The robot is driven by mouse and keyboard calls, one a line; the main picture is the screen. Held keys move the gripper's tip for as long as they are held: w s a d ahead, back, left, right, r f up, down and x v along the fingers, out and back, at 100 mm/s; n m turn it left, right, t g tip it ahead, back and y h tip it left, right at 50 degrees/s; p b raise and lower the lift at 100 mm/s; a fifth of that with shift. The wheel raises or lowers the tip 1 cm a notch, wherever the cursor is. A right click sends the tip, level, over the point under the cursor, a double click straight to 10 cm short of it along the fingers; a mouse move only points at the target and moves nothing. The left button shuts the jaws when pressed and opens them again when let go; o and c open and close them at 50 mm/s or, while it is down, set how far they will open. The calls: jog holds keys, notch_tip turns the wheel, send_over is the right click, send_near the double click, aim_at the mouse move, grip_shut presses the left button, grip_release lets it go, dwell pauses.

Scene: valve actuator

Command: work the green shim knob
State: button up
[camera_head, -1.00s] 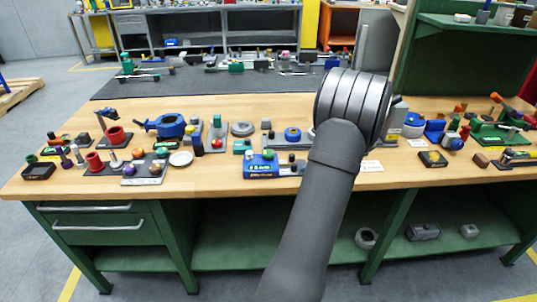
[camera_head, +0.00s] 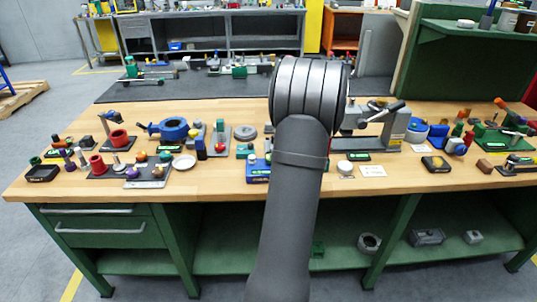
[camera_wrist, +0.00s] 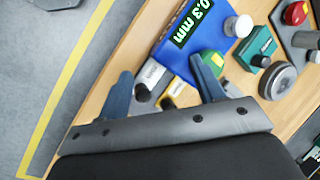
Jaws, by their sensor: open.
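A blue box (camera_wrist: 190,50) with a lit "0.3 mm" display lies just past my fingertips in the wrist view. It also shows in the head view (camera_head: 257,172), partly hidden behind my arm. A green round part (camera_wrist: 215,60), probably the green knob, shows at the box's edge, partly covered by my right finger. My gripper (camera_wrist: 161,67) is open, with its two blue fingers apart and nothing seen held between them. I cannot tell whether the right finger touches the green part. In the head view my arm hides the gripper.
A red button on a grey base (camera_wrist: 296,14) is beyond. A lever fixture (camera_head: 372,128) stands right of my arm. Bare wood lies along the bench's front edge (camera_head: 215,185).

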jog(key=a+r+n, duration=0.1)
jog(key=n, duration=0.2)
jog(key=a+r+n+h, duration=0.1)
jog(key=n, duration=0.1)
jog(key=a+r+n+h, duration=0.1)
jog(key=n, duration=0.2)
jog(key=shift+w+a+n+g, duration=0.3)
jog(key=shift+w+a, duration=0.05)
jog(key=shift+w, duration=0.05)
jog(key=w+a+r+n+t+h, duration=0.1)
jog(key=a+r+n+h, duration=0.4)
jog(key=n, duration=0.6)
jog(key=w+a+r+n+t+h, duration=0.1)
jog(key=a+r+n+h, duration=0.15)
jog(key=r+n, duration=0.6)
jog(key=shift+n+y, duration=0.35)
jog(key=shift+n, duration=0.5)
jog(key=x, duration=1.2)
jog(key=a+x, duration=0.1)
jog(key=x, duration=0.5)
jog(key=shift+a+f, duration=0.1)
jog(key=shift+f, duration=0.2)
jog(key=shift+s, duration=0.1)
jog(key=c, duration=1)
